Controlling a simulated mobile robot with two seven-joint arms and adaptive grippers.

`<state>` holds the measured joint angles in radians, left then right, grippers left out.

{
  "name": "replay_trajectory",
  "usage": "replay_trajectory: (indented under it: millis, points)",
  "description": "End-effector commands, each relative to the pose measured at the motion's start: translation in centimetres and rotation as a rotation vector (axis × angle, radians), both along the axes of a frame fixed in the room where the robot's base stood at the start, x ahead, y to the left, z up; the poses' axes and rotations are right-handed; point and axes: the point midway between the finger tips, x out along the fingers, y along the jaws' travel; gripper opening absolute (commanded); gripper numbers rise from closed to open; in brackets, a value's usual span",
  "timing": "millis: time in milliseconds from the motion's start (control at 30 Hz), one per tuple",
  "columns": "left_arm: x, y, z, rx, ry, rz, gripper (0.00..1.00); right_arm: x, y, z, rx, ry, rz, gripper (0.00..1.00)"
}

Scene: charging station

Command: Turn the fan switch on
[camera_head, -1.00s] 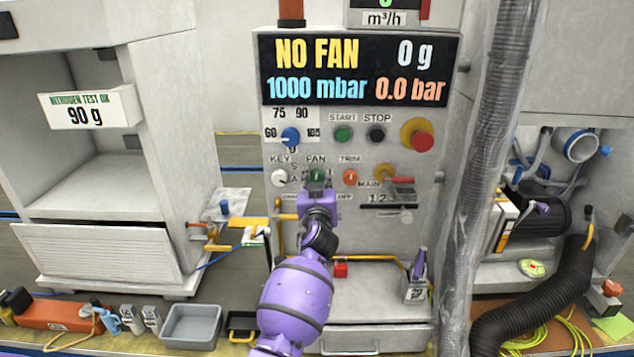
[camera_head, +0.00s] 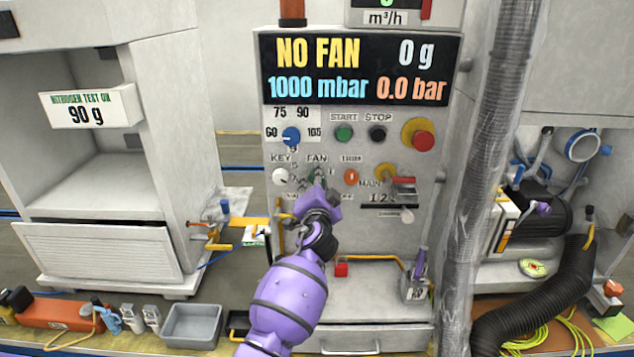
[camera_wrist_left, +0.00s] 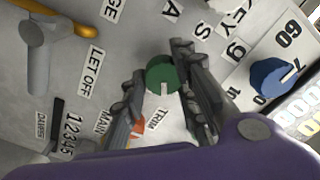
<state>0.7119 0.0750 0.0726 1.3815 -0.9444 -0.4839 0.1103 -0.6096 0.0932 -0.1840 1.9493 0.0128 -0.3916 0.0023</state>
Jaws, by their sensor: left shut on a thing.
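The fan switch is a green round knob under the FAN label (camera_head: 316,159) on the grey control panel (camera_head: 240,195). In the left wrist view the green fan knob (camera_wrist_left: 164,75) sits between the two fingers of my left gripper (camera_wrist_left: 158,82), which is shut on it. In the head view my left gripper (camera_head: 317,187) covers most of the knob. The wrist appears tilted. The display (camera_head: 358,70) reads "NO FAN", 0 g, 1000 mbar and 0.0 bar. My right gripper is not in view.
The white KEY knob (camera_head: 280,176) and orange TRIM knob (camera_head: 351,177) flank the fan knob closely. A blue dial (camera_head: 291,136) and a red stop button (camera_head: 422,140) are above. A ribbed grey hose (camera_head: 482,160) runs vertically on the right.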

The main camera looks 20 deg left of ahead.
Motion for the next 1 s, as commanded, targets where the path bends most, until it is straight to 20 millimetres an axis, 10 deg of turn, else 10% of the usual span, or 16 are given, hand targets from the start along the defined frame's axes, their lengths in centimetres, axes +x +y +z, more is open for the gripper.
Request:
replay_trajectory:
  millis: [1000]
  points:
    - [-0.2,-0.1,-1.3,0.527,0.166,-0.009,0.01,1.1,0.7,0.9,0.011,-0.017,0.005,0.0]
